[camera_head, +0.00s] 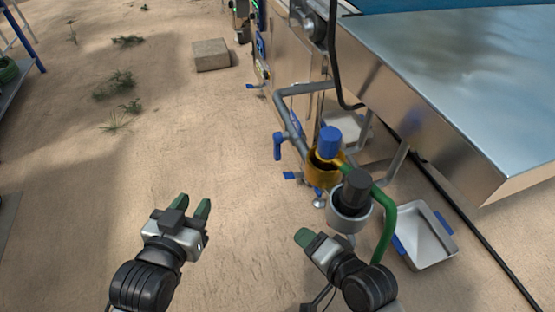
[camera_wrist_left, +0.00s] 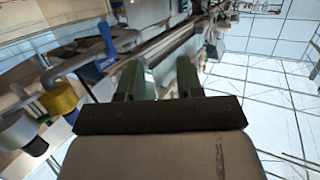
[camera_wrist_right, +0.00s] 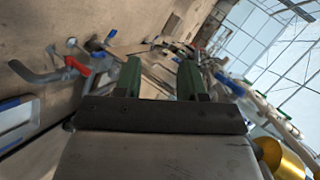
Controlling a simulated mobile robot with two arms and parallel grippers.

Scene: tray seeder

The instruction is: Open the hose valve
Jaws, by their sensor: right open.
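My left gripper (camera_head: 191,204) is open and empty above bare sandy ground, left of the pipework. My right gripper (camera_head: 304,237) is open and empty, just left of the grey cylinder with the black cap. A blue handle (camera_head: 278,146) hangs from a grey pipe (camera_head: 292,112) and also shows in the left wrist view (camera_wrist_left: 105,42). A smaller blue lever (camera_head: 291,176) sits low beside the brass body. In the right wrist view a red lever (camera_wrist_right: 76,65) sits by a grey pipe (camera_wrist_right: 35,75). I cannot tell which handle belongs to the hose valve. Neither gripper touches any.
A brass body with a blue cap (camera_head: 330,142), a black-capped grey cylinder (camera_head: 348,211) and a green hose (camera_head: 386,222) stand right of centre. A white tray (camera_head: 425,238) lies beyond. The metal machine (camera_head: 440,90) fills the upper right.

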